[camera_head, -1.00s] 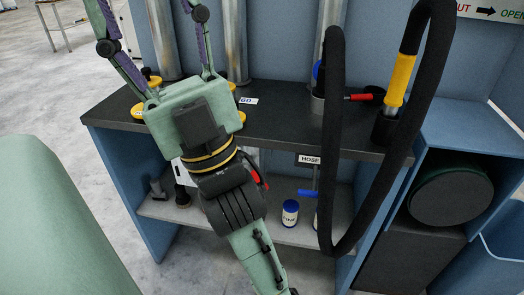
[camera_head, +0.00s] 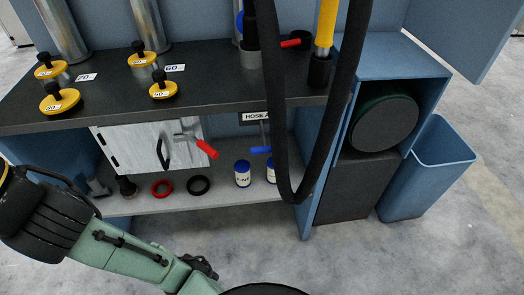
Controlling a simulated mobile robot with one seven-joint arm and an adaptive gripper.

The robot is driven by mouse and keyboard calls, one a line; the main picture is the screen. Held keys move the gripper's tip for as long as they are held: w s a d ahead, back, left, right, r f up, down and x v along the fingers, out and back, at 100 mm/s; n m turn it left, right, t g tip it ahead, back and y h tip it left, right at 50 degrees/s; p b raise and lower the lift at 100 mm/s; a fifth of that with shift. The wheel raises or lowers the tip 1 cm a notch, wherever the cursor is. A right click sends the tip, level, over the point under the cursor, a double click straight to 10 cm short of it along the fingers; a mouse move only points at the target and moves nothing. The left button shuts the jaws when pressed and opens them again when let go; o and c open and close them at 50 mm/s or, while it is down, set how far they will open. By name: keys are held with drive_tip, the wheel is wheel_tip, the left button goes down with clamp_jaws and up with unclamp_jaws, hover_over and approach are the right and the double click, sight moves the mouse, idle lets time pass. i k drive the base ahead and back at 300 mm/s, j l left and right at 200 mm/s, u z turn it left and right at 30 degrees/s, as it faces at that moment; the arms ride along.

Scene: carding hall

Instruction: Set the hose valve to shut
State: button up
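A HOSE A label (camera_head: 254,117) hangs on the bench's front edge. Just below it a blue lever (camera_head: 260,150) points sideways on a thin upright pipe, partly hidden by the black hose (camera_head: 274,110). Another red lever (camera_head: 206,148) slants down to the right in front of the white cabinet. I cannot tell for sure which lever is the hose valve.
Yellow-topped knobs with number tags (camera_head: 175,68) stand on the dark bench top (camera_head: 110,105). The lower shelf (camera_head: 225,190) holds a red ring (camera_head: 161,188), a black ring (camera_head: 198,185) and white-and-blue tins (camera_head: 243,173). A blue bin (camera_head: 440,165) stands right. Floor in front is open.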

sight(266, 148)
drive_tip(key=l+z, duration=0.1)
drive_tip(key=l, duration=0.75)
drive_tip(key=i+l, duration=0.1)
drive_tip(key=l, duration=0.2)
drive_tip(key=i+l, duration=0.1)
drive_tip(key=l, duration=0.2)
drive_tip(key=z, duration=0.05)
